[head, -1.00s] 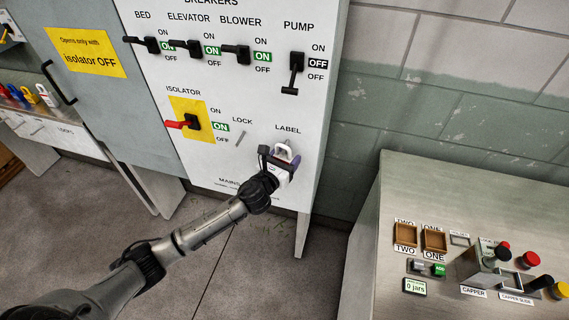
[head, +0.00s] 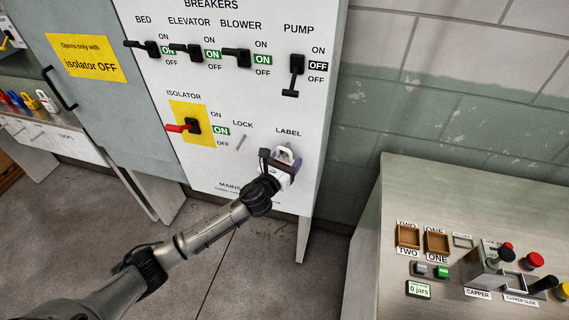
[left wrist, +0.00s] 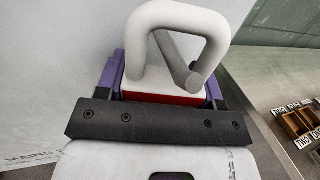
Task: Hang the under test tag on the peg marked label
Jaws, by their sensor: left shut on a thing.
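The under test tag (left wrist: 178,20) has a thick white loop above a white and red body in the left wrist view. My left gripper (left wrist: 165,90) is shut on its body between purple-sided fingers. In the head view the tag (head: 287,156) and my left gripper (head: 277,168) are just below the word LABEL on the white panel (head: 225,85). A grey peg (left wrist: 176,62) shows inside the loop's opening, its lower end by the loop's right leg. I cannot tell for sure whether it passes through the loop. My right gripper is not in view.
The panel has several black breaker levers (head: 240,54), a red isolator handle (head: 177,128) and an empty peg under LOCK (head: 241,142). Coloured padlocks or tags (head: 35,103) stand at the far left. A control desk (head: 480,185) is at right.

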